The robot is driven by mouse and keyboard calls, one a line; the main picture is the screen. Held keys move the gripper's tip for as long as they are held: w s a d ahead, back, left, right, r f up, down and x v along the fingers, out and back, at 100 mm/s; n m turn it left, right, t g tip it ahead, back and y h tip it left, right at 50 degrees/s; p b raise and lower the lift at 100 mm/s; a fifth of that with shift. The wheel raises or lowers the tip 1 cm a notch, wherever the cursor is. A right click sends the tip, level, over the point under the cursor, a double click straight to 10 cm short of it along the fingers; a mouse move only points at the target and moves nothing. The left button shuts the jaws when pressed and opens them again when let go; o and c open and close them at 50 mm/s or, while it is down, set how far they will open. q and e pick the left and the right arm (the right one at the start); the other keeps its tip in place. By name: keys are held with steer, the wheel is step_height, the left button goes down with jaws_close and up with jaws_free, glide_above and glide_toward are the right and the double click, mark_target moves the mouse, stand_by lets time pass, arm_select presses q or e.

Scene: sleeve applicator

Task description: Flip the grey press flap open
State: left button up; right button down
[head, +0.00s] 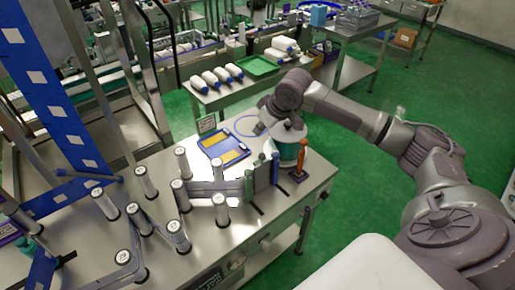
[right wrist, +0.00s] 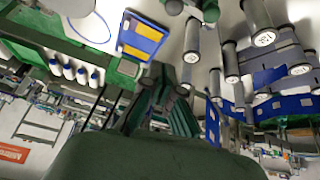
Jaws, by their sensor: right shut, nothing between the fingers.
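The sleeve applicator's rollers stand upright on the steel table (head: 235,228) in the head view. Grey plates (head: 212,187) lie among them, and grey plates also show in the right wrist view (right wrist: 278,62). A grey upright panel (head: 262,177) stands between green posts. I cannot tell for certain which grey part is the press flap. My right gripper (right wrist: 163,82) is shut and empty in the wrist view. In the head view my right wrist is above the table's back right part, behind the green posts; its fingertips are hard to make out. My left gripper is not in view.
A blue tray with yellow pads (head: 223,146) lies left of my right wrist. An orange-handled item (head: 301,158) stands near the right table edge. White bottles (head: 215,77) and a green tray (head: 258,66) are on the table behind. Blue perforated strips (head: 62,105) rise at left.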

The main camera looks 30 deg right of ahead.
steer(key=f+p, duration=0.2)
steer(key=f, duration=0.1)
steer(key=w+f+p, duration=0.1)
steer(key=f+p, duration=0.1)
steer(key=f, duration=0.1)
steer(key=f+p, duration=0.1)
steer(key=f, duration=0.2)
steer(key=shift+w+a+p, duration=0.1)
steer(key=shift+w+p, duration=0.3)
steer(key=shift+s+f, duration=0.1)
steer(key=shift+s, duration=0.35)
steer(key=shift+f, duration=0.1)
steer(key=shift+w, duration=0.15)
steer(key=shift+f, duration=0.1)
